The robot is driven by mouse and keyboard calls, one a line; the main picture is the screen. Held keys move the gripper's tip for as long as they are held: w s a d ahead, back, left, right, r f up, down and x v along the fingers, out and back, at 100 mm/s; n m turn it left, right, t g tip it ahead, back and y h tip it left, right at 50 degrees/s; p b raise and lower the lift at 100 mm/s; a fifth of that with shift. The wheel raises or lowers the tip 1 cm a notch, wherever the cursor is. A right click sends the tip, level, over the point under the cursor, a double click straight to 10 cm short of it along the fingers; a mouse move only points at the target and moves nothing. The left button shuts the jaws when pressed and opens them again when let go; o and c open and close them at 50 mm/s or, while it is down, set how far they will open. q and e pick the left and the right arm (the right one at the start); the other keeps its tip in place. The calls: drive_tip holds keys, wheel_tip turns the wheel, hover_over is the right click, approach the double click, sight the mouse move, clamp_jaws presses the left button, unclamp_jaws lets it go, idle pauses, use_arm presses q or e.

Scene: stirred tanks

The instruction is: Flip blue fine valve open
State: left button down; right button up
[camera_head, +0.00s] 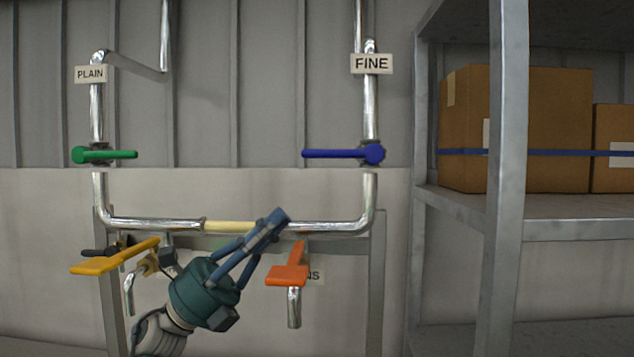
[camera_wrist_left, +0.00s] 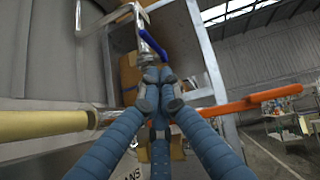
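The blue valve handle (camera_head: 335,153) lies level, pointing left from its hub on the vertical pipe under the FINE sign (camera_head: 371,63). In the left wrist view the blue handle (camera_wrist_left: 150,46) shows beyond the fingertips. My left gripper (camera_head: 277,217) is below and to the left of the blue handle, apart from it in the picture, in front of the horizontal pipe. Its blue fingers point up and right. In the left wrist view the fingertips (camera_wrist_left: 160,82) are together with nothing seen between them. My right gripper is in neither view.
A green handle (camera_head: 108,154) lies level under the PLAIN sign (camera_head: 90,74). An orange handle (camera_head: 289,268) is just right of my gripper, a yellow one (camera_head: 112,257) left. Shelving (camera_head: 508,150) with cardboard boxes (camera_head: 540,120) stands right. Wall space above my gripper looks clear.

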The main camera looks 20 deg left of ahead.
use_arm(q)
drive_tip(key=p, duration=0.5)
approach(340, 156)
drive_tip(key=x, duration=0.4)
drive_tip(key=shift+w+d+r, duration=0.15)
drive_tip(key=shift+w+d, duration=0.1)
drive_tip(key=shift+d, duration=0.25)
drive_tip(key=shift+a+r, duration=0.1)
drive_tip(key=shift+a+r+g, duration=0.1)
drive_tip(key=shift+r+g, duration=0.1)
drive_tip(key=shift+g, duration=0.2)
